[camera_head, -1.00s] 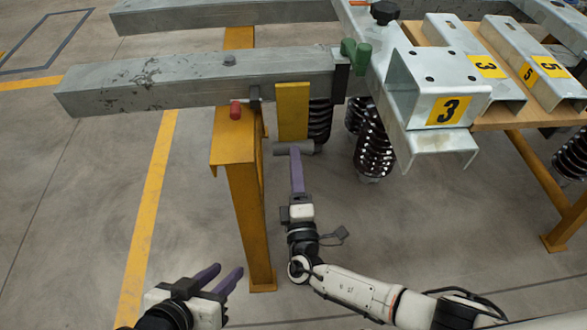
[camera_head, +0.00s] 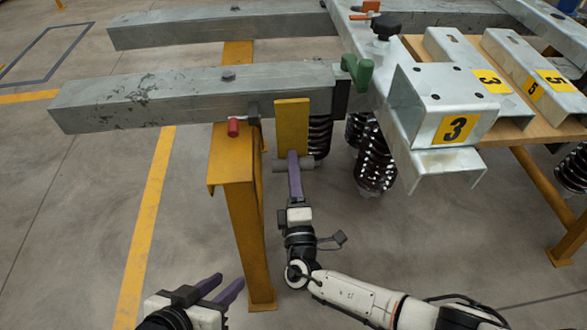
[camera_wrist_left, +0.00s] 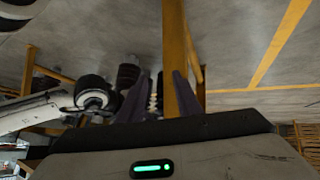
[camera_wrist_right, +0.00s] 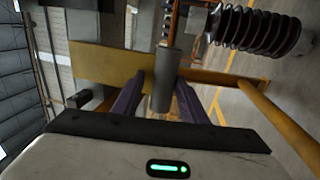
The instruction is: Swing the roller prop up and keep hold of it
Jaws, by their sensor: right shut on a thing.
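The roller prop is a yellow plate (camera_head: 292,125) hanging down below the grey steel beam (camera_head: 170,98), with a grey roller (camera_head: 278,166) across its lower end. My right gripper (camera_head: 294,156) reaches up from below. Its purple fingers overlap the roller in the head view. In the right wrist view the roller (camera_wrist_right: 165,80) stands between the two fingers, and my right gripper is shut on it. The yellow plate (camera_wrist_right: 110,64) shows behind. My left gripper (camera_head: 231,282) is open and empty at the lower left, away from the prop.
A yellow stand leg (camera_head: 245,240) stands left of the prop, with a red-handled pin (camera_head: 234,127) above. A green clamp (camera_head: 357,70) sits at the beam's end. Black ribbed insulators (camera_head: 375,155) hang to the right. Numbered metal channels (camera_head: 455,125) lie above. The floor at left is clear.

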